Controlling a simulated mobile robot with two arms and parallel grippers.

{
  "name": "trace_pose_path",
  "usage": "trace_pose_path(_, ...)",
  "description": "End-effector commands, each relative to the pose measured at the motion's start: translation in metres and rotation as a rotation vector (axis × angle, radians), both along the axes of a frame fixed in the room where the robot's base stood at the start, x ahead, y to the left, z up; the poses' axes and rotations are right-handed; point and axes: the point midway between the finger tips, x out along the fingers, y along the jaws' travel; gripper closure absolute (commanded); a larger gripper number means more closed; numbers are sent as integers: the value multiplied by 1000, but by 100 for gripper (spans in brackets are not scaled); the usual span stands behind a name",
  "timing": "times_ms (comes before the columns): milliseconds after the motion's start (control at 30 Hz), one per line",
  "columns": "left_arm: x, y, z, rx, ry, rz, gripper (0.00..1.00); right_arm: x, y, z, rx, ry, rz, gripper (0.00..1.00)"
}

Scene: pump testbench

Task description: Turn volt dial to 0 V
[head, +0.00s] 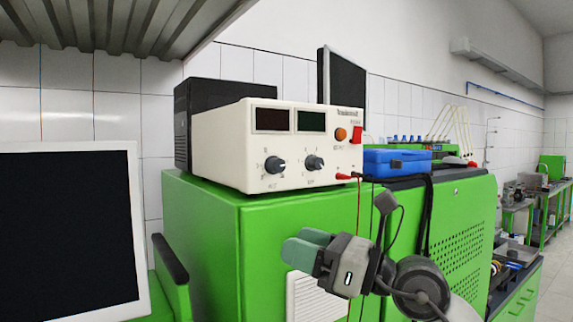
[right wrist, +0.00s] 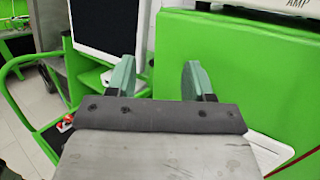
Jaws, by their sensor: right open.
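A cream power supply (head: 221,150) stands on a green cabinet, with two dark displays above two dials. The left dial (head: 275,165) and right dial (head: 314,163) are dark grey knobs; the labels below them are too small to read in the head view. My left gripper is out of view.
The green cabinet (head: 205,230) is close behind my right gripper. A monitor (head: 70,230) stands at the left. Red and black leads hang from the supply's lower right. A blue case (head: 396,161) lies right of it. A metal shelf (head: 110,25) overhangs at upper left.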

Motion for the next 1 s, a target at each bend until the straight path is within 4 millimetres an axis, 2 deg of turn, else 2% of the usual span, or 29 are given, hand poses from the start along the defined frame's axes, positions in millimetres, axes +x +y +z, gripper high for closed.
trace_pose_path(33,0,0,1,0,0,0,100,-9,0,24,-135,-126,-59,48)
trace_pose_path(200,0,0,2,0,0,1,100,-20,-16,77,-485,-408,-313,48)
trace_pose_path(367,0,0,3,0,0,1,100,-26,-33,107,-631,-524,-482,48)
trace_pose_path(467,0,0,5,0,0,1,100,-25,-36,115,-659,-542,-519,48)
trace_pose_path(567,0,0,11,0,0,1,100,-18,-30,117,-662,-543,-522,48)
trace_pose_path(1000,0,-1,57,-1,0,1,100,42,19,118,-658,-540,-517,48)
